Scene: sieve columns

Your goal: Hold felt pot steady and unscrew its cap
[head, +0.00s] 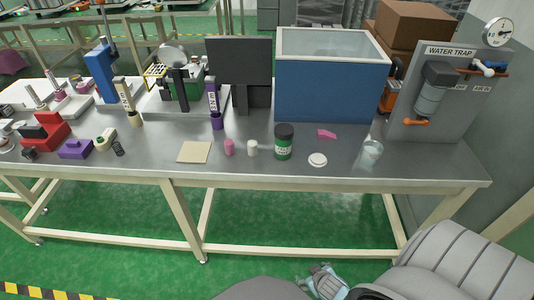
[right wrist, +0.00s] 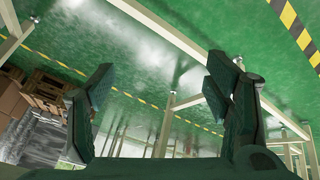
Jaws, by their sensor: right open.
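A dark green jar with a white label band and a black cap, which looks like the felt pot (head: 283,148), stands upright on the steel bench. Its cap (head: 284,131) is on. The label is too small to read surely. My right gripper (head: 323,270) is low at the bottom of the head view, in front of the bench and well apart from the pot. In the right wrist view the right gripper (right wrist: 158,85) has its fingers wide apart with nothing between them. My left gripper is not in the head view.
Beside the pot on the bench (head: 330,176) are a white bottle (head: 252,148), a pink bottle (head: 229,147), a white disc (head: 318,159) and a clear cup (head: 372,150). A blue tank (head: 330,92) stands behind. The front strip of the bench is clear.

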